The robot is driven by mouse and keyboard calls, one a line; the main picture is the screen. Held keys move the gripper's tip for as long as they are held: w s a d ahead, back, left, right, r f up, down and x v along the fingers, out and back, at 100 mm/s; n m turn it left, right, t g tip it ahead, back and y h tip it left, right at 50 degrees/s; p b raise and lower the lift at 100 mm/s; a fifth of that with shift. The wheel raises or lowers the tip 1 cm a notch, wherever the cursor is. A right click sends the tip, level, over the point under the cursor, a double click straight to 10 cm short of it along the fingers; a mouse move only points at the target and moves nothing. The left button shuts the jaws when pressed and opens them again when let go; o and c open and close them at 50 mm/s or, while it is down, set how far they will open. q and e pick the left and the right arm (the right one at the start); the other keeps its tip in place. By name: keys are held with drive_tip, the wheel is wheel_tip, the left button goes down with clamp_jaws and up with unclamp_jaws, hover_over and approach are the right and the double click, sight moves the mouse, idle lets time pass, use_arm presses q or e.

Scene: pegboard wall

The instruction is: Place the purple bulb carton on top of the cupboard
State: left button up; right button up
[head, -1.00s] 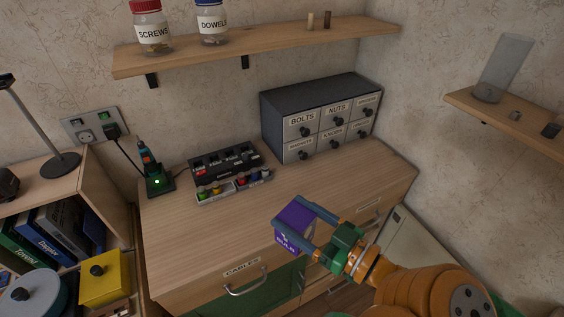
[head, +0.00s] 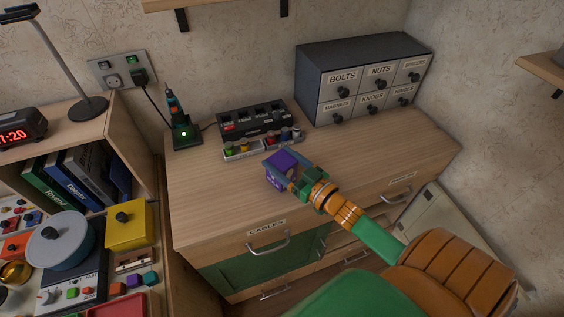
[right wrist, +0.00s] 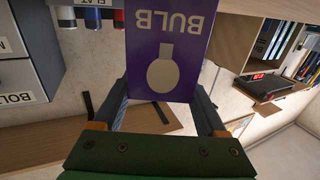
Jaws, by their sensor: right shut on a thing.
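The purple bulb carton (head: 279,172) is held between the fingers of my right gripper (head: 290,169), over the front middle of the cupboard top. In the right wrist view the carton (right wrist: 168,50) shows its BULB lettering and pale bulb picture upside down between the two fingers. I cannot tell whether its underside touches the wood. The cupboard (head: 215,205) is light wood with a CABLES drawer and a green door below. My left gripper is out of view.
On the cupboard stand a screwdriver in its charger (head: 182,130), a black rack (head: 258,118) with a tray of small coloured items (head: 262,146), and a grey drawer unit (head: 365,85). The left front of the top is clear. A bookshelf (head: 125,140) adjoins at left.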

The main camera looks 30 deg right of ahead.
drive_tip(key=shift+s+f, duration=0.1)
drive_tip(key=shift+f, duration=0.25)
drive_tip(key=o, duration=1.3)
drive_tip(key=shift+s, duration=0.15)
drive_tip(key=s, duration=0.3)
drive_tip(key=s+d, duration=0.1)
drive_tip(key=s, duration=0.3)
drive_tip(key=s+d+b, duration=0.1)
drive_tip(key=s, duration=0.3)
drive_tip(key=shift+s+r, duration=0.2)
drive_tip(key=shift+s, duration=0.05)
drive_tip(key=shift+s+f, duration=0.1)
